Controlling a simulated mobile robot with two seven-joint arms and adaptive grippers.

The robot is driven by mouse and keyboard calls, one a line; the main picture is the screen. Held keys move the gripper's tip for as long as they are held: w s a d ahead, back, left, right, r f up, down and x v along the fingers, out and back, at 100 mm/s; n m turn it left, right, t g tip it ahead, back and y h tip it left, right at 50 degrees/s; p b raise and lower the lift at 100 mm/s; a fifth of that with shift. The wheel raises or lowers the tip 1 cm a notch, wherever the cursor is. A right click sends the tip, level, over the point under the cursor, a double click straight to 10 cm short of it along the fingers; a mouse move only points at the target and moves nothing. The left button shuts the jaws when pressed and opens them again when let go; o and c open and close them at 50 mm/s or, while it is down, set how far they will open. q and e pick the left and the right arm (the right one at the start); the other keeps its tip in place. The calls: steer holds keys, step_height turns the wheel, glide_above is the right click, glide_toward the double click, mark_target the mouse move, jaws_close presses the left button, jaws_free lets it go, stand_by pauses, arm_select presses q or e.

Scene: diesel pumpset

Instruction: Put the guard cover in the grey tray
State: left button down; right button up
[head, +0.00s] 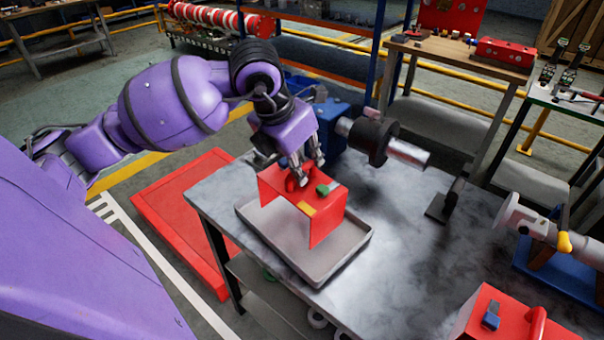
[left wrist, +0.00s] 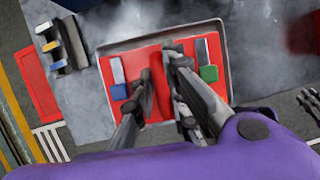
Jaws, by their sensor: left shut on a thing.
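The guard cover (head: 326,222) is a red bent sheet with a red handle on top and blue, green and yellow parts. My left gripper (head: 307,169) is shut on its handle from above. The cover is upright over the grey tray (head: 322,277), which lies at the table's left end. I cannot tell whether its lower edges touch the tray floor. In the left wrist view, the cover's red top (left wrist: 135,66) fills most of the tray's outline, and the tray rim (left wrist: 130,43) shows along the far side.
A shaft with a black coupling (head: 374,142) stands behind the tray, joined to a blue machine. A grey pump part (head: 530,222) is at right. A red piece with a handle (head: 505,318) is at lower right. The grey tabletop (head: 415,260) right of the tray is clear.

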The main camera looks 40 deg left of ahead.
arm_select(q)
steer(key=shift+w+a+f, duration=0.15)
steer(key=shift+f, duration=0.8)
steer(key=shift+w+a+f, duration=0.15)
steer(key=shift+f, duration=0.8)
arm_select(e)
steer(key=shift+w+a+r, duration=0.1)
steer(key=shift+w+r, duration=0.05)
steer(key=shift+w, duration=0.25)
arm_select(q)
steer(key=c, duration=2.2)
jaws_free()
steer(key=shift+f, duration=0.2)
steer(key=o, duration=0.5)
steer(key=shift+c, duration=0.2)
arm_select(e)
steer(key=shift+s, duration=0.1)
steer(key=shift+s, duration=0.1)
